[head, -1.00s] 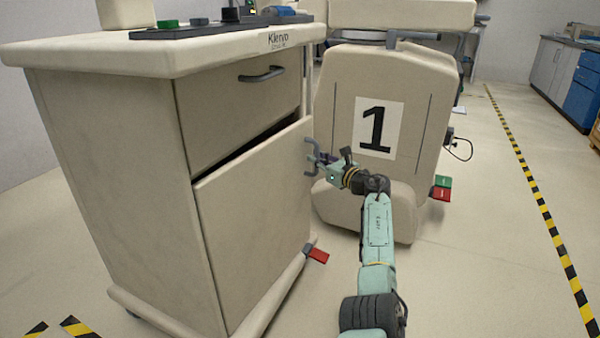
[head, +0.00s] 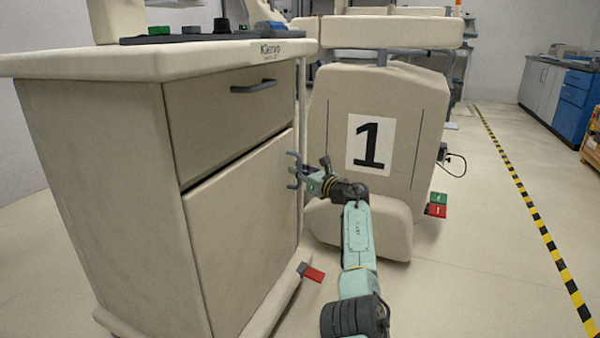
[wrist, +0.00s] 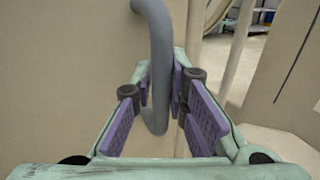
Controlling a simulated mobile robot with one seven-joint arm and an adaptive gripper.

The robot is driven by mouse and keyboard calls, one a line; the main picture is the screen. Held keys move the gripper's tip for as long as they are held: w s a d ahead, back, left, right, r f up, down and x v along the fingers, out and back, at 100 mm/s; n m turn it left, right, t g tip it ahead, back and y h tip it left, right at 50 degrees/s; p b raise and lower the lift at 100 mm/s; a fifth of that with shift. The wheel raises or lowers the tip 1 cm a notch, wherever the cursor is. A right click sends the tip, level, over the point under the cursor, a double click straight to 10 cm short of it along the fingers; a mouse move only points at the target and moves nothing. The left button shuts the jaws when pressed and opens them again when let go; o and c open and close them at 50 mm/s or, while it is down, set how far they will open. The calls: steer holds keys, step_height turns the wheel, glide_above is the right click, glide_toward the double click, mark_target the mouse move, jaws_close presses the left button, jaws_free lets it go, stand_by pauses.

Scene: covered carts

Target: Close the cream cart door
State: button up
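The cream cart door (head: 240,235) is the lower front panel of the cream cart at the left in the head view. It stands nearly flush with the cart body, with a thin dark gap along its top edge. Its grey bar handle (wrist: 161,60) is upright in the wrist view, before the door's flat face. My gripper (head: 298,172) is at the door's right side in the head view. In the wrist view, the purple-padded fingers of my gripper (wrist: 161,88) are closed around the handle, one on each side. The door's latch side contact is not clear.
A drawer (head: 235,105) with a grey handle sits above the door. A covered cart marked 1 (head: 395,100) stands close behind my gripper. A red pedal (head: 313,274) sticks out near the cart base. Open floor lies to the right, past yellow-black tape (head: 530,205).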

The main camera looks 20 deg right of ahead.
steer(key=o, duration=0.4)
steer(key=shift+w+a, duration=0.1)
steer(key=shift+a, duration=0.2)
steer(key=shift+o, duration=0.2)
steer(key=shift+d, duration=0.2)
steer(key=shift+s+d, duration=0.15)
steer(key=shift+s, duration=0.2)
steer(key=v, duration=1.1)
steer(key=shift+s, duration=0.15)
